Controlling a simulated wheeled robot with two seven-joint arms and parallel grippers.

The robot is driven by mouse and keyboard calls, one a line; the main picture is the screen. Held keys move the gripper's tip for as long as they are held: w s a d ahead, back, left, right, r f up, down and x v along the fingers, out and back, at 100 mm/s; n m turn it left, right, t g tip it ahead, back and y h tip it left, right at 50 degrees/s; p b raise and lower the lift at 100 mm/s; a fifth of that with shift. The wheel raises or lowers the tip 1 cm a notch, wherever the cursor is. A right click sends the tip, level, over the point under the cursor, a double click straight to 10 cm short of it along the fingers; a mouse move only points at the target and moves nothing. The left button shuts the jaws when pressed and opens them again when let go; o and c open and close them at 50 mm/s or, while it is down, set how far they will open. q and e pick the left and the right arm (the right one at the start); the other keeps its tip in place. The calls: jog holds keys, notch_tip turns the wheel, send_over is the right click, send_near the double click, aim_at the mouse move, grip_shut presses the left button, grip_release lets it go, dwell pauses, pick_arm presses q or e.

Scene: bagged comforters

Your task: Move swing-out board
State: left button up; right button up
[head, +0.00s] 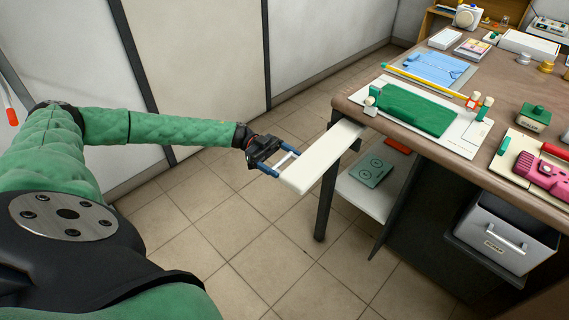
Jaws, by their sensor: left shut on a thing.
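The swing-out board (322,160) is a long, pale, narrow panel. It sticks out to the left from under the corner of the brown table (349,108), over the tiled floor. My left gripper (281,168) is at the board's free outer end, with its blue fingers closed on that end. The board's inner end is hidden under the tabletop. My right gripper is not in view.
A dark table leg (325,195) stands beside the board. A low shelf (352,207) under the table holds a green item (371,171). A grey drawer (497,240) is at the right. The tiled floor on the left is clear up to the pale wall panels (190,60).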

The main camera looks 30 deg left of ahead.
pick_arm(q)
jog(key=o, duration=1.2)
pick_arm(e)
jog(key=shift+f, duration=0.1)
pick_arm(q)
jog(key=shift+a, duration=0.25)
jog(key=shift+w+a+b, duration=0.25)
jog(key=shift+a+b, duration=0.35)
jog(key=shift+a, duration=1.25)
jog(key=shift+w+a+b, duration=0.2)
jog(key=shift+a+b, duration=0.4)
jog(key=shift+a, duration=1.25)
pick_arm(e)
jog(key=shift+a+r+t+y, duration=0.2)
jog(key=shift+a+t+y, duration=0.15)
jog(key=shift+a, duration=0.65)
